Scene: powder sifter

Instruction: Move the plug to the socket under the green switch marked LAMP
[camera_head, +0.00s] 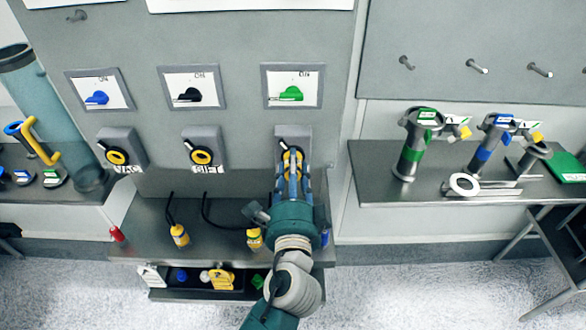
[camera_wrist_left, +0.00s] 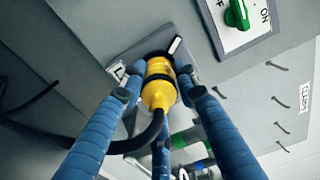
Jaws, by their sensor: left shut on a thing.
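The green switch (camera_head: 291,93) is at the right of a row of three switches; it also shows in the wrist view (camera_wrist_left: 237,14). Below it is a grey socket plate (camera_head: 283,135), its label mostly hidden. My left gripper (camera_head: 291,170) is in front of this socket; its blue fingers (camera_wrist_left: 155,100) are closed around a yellow plug (camera_wrist_left: 158,88) with a black cable. The plug's front end is at the socket plate (camera_wrist_left: 180,50). I cannot tell whether it is fully seated. My right gripper is not in view.
Sockets marked VAC (camera_head: 116,157) and SIFT (camera_head: 202,157) are to the left. Two other yellow plugs (camera_head: 180,235) (camera_head: 254,238) lie on the steel shelf below with black cables. A right-hand shelf (camera_head: 370,160) holds green and blue handled tools. A clear tube (camera_head: 50,110) stands at left.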

